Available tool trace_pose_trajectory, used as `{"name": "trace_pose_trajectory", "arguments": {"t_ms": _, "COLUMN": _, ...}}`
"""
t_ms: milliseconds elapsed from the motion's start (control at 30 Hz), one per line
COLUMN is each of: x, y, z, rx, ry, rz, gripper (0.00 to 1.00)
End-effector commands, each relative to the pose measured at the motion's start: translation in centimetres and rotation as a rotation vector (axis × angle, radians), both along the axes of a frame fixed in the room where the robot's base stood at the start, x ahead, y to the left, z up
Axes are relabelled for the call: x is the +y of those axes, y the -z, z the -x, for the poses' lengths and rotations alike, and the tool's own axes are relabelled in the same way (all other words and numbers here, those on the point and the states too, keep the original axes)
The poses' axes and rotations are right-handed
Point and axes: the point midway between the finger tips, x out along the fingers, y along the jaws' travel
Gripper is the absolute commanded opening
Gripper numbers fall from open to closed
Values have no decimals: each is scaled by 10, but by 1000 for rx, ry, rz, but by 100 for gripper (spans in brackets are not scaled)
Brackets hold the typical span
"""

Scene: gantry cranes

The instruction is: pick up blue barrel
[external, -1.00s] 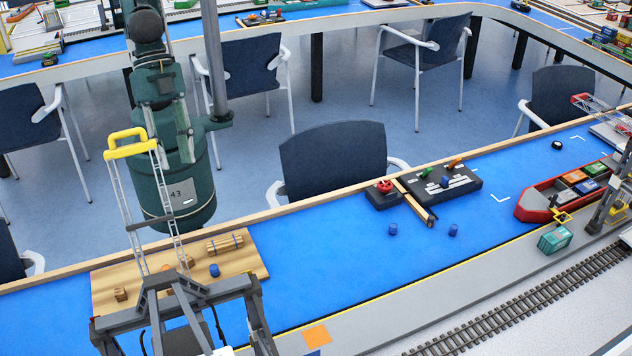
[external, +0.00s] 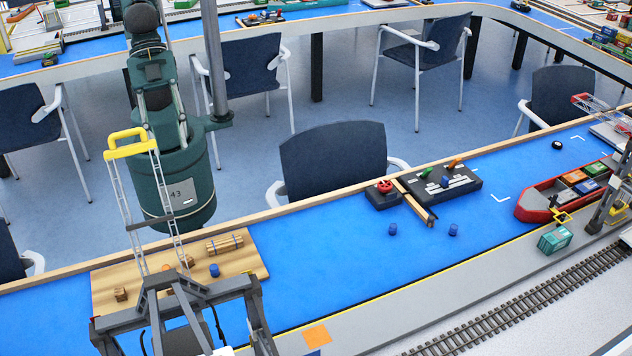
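Three small blue barrels stand upright on the table. One barrel (external: 214,270) is on the wooden board (external: 106,282) at the left, near the small brown cargo pieces. A second barrel (external: 392,229) stands on the blue surface in front of the black block with the red wheel. A third barrel (external: 453,230) stands to its right, below the dark platform. I cannot make out my gripper or its fingers in this view, so I cannot see whether it holds anything. No barrel is visibly held.
A grey gantry crane (external: 205,294) with a yellow-topped lattice boom covers part of the board. A dark green cylinder marked 43 (external: 183,187) is behind it. A red ship (external: 533,206), teal container (external: 554,239) and rails (external: 500,318) are at the right. The blue middle is clear.

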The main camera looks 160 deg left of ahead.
Motion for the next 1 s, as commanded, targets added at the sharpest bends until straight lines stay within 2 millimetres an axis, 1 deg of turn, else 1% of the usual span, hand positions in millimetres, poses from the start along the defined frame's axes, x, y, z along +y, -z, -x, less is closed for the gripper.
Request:
{"name": "trace_pose_trajectory", "arguments": {"t_ms": 333, "x": 2, "y": -1, "z": -2, "rx": 4, "ry": -9, "rz": 3, "gripper": 32}}
{"name": "trace_pose_trajectory", "arguments": {"t_ms": 533, "x": 11, "y": -5, "z": -13, "rx": 19, "ry": -46, "rz": 15, "gripper": 32}}
{"name": "trace_pose_trajectory", "arguments": {"t_ms": 767, "x": 32, "y": -11, "z": -35, "rx": 56, "ry": -131, "rz": 42, "gripper": 32}}
{"name": "trace_pose_trajectory", "arguments": {"t_ms": 1000, "x": 60, "y": -14, "z": -62, "rx": 100, "ry": -233, "rz": 75, "gripper": 32}}
